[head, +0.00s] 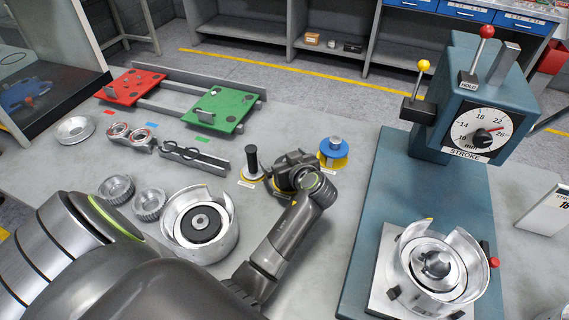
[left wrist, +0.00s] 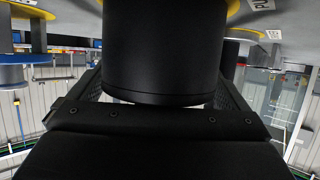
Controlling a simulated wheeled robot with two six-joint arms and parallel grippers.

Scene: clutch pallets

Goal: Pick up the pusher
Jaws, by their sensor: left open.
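The pusher, a thick black cylinder (left wrist: 163,50), fills the middle of the left wrist view, which looks upside down. It stands on a yellow round spot beside a label starting "PU" (left wrist: 260,4). My left gripper (head: 290,168) is open, with a finger on each side of the cylinder; I cannot tell whether they touch it. In the head view the gripper and wrist mostly hide the pusher, between a black-handled tool and a blue-topped tool. My right gripper is not in view.
The black-handled tool (head: 251,162) stands close left of my gripper, the blue-topped tool (head: 334,148) close right. A silver clutch housing (head: 200,226) sits nearer. A blue press (head: 455,110) stands at right. Red (head: 128,88) and green (head: 222,110) pallets lie farther back.

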